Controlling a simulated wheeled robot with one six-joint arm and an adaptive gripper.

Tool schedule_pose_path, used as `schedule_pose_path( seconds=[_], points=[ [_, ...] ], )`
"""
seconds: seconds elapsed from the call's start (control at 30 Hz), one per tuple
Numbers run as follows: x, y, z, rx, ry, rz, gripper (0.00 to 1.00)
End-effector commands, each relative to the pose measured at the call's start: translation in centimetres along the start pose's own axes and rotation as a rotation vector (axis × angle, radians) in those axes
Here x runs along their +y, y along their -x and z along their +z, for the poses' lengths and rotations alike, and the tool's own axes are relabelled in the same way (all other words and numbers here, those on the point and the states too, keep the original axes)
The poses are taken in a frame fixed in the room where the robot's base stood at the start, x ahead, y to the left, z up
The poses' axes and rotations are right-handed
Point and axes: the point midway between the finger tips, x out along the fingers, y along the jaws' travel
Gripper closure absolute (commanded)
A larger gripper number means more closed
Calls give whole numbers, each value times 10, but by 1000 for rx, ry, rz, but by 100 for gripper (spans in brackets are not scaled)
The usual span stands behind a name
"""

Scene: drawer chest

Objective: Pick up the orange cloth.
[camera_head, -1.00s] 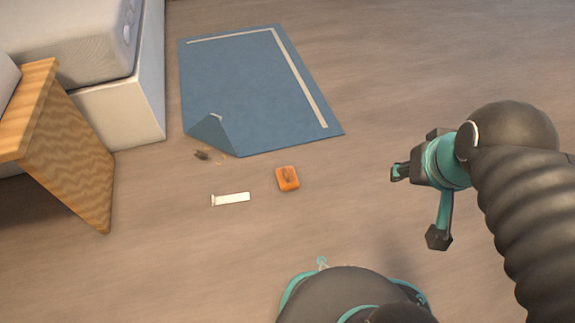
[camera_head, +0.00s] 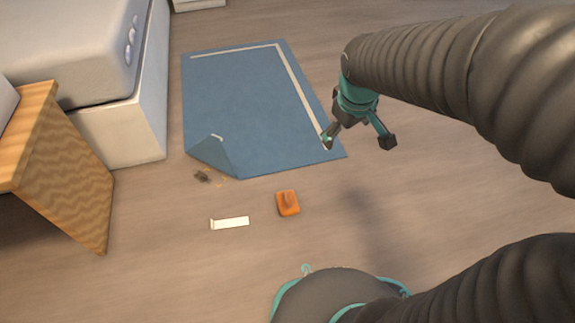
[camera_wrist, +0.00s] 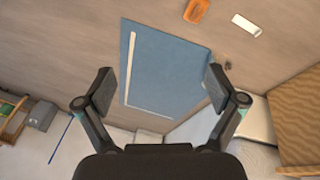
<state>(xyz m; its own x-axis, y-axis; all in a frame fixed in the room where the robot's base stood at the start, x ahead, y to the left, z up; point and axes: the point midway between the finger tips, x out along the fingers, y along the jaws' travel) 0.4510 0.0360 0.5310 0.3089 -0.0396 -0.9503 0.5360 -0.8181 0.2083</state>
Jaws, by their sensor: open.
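The orange cloth (camera_head: 288,203) looks like a small folded orange block with a darker patch on top. It lies on the floor in front of the blue rug in the head view. It also shows at the top of the wrist view (camera_wrist: 195,11), partly cut by the frame edge. My gripper (camera_head: 358,143) is open and empty, with its fingers spread. It hangs above the floor near the rug's right edge, up and to the right of the cloth in the head view, well apart from it. In the wrist view the fingers (camera_wrist: 160,84) frame the rug, not the cloth.
The blue rug (camera_head: 240,110) has a folded front-left corner. A white strip (camera_head: 230,223) lies left of the cloth, and a small dark clump (camera_head: 202,175) lies by the fold. A wooden panel (camera_head: 70,165) and white furniture (camera_head: 120,120) stand at left. The floor at right is clear.

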Motion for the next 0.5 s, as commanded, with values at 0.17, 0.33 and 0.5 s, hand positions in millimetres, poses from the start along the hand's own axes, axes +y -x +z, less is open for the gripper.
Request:
schedule_pose_path(
  seconds=[0.17, 0.33, 0.5],
  points=[
    [-3, -48, -40, -56, 209, -27, 6],
    [-14, -101, -71, -97, 409, -55, 6],
    [-33, -159, -94, -133, 609, -90, 6]
  ],
)
